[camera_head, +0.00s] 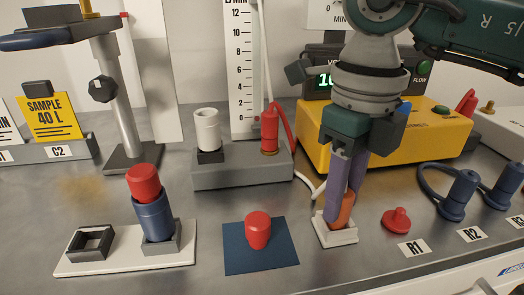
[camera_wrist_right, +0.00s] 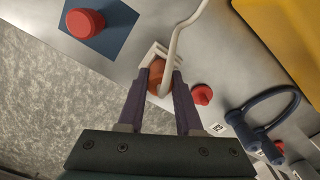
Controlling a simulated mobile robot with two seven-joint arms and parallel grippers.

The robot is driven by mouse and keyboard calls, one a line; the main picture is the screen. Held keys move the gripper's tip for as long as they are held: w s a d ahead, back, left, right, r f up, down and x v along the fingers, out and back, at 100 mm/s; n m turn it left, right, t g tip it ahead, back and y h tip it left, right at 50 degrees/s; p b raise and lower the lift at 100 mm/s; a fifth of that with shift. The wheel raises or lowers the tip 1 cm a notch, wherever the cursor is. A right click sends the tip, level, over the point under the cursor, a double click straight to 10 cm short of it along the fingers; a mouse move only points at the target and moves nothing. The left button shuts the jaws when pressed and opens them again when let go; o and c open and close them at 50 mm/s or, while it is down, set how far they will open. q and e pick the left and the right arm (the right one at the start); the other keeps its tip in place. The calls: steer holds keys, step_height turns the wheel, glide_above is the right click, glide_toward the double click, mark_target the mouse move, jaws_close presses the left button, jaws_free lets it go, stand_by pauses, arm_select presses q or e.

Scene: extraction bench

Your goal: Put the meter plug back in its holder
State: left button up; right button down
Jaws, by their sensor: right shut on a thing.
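My right gripper (camera_head: 342,212) is shut on the orange meter plug (camera_head: 346,207), with its purple fingers pointing down. The plug's lower end is at the small white square holder (camera_head: 336,237) on the bench; it looks to be inside the holder's walls, but the fingers hide part of it and I cannot tell how deep it sits. In the right wrist view the plug (camera_wrist_right: 155,76) lies between the fingertips against the white holder (camera_wrist_right: 150,52), with a white hose (camera_wrist_right: 177,45) running from it. My left gripper is not in view.
A red cap (camera_head: 396,220) lies just right of the holder. A blue mat (camera_head: 234,257) with a red stopper (camera_head: 258,229) is on the left. The yellow meter box (camera_head: 313,150) stands close behind. Blue plugs (camera_head: 459,194) stand at the right.

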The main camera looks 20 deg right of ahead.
steer(key=c, duration=0.5)
jaws_free()
step_height(320, 180, up, 10)
steer(key=shift+f, duration=0.1)
